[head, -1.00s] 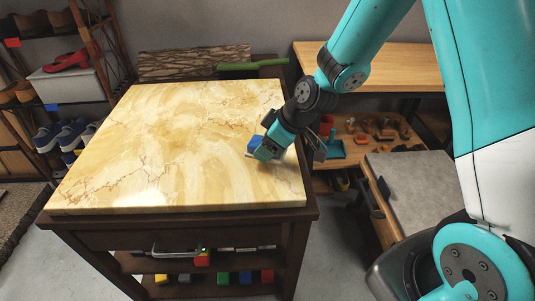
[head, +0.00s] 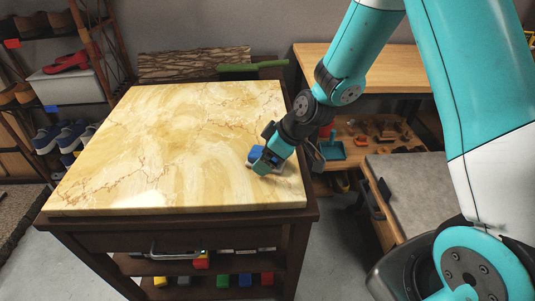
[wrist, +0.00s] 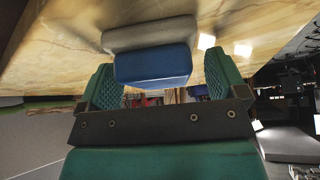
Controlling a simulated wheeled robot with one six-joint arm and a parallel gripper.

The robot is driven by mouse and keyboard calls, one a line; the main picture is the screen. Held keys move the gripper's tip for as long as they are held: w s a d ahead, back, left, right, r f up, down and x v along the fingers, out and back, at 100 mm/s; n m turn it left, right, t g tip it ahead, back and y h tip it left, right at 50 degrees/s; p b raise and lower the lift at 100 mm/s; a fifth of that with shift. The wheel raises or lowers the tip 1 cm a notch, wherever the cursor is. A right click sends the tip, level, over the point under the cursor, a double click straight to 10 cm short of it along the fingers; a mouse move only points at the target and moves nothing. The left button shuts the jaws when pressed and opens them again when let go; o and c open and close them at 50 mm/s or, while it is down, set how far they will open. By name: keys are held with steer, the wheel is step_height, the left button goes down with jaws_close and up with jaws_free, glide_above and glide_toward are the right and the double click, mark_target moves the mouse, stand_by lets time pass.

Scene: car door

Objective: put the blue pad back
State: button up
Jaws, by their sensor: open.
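The blue pad (wrist: 153,66) lies between my gripper's two green fingers in the wrist view, with a narrow gap on each side. A light grey block (wrist: 150,34) sits directly against it, on the side of the marble-topped table. In the head view the blue pad (head: 255,153) shows beside my gripper (head: 264,164), low over the right part of the tabletop. The fingers are open around the pad. My gripper (wrist: 161,82) hides part of the pad in the head view. I cannot tell whether the pad is fixed to the grey block.
The marble tabletop (head: 160,140) is otherwise clear. Coloured blocks (head: 222,281) lie on the shelf below. A green-handled tool (head: 258,65) lies behind the top. A wooden bench with a blue-green tray (head: 331,150) and a grey-topped cabinet (head: 415,187) stand to the right.

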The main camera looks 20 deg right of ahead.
steer(key=p+v, duration=0.2)
steer(key=v, duration=1)
steer(key=s+a+r+m+g, duration=0.1)
steer(key=s+a+r, duration=0.2)
steer(key=s, duration=0.3)
steer(key=s+a+r+m+g, duration=0.1)
steer(key=s+a+r, duration=0.2)
steer(key=s, duration=0.4)
steer(key=s+a+r+m+g, duration=0.1)
steer(key=s+a+r+g, duration=0.1)
steer(key=s+a+r, duration=0.2)
steer(key=s, duration=0.3)
steer(key=shift+s+r+h, duration=0.25)
steer(key=shift+r+h, duration=0.15)
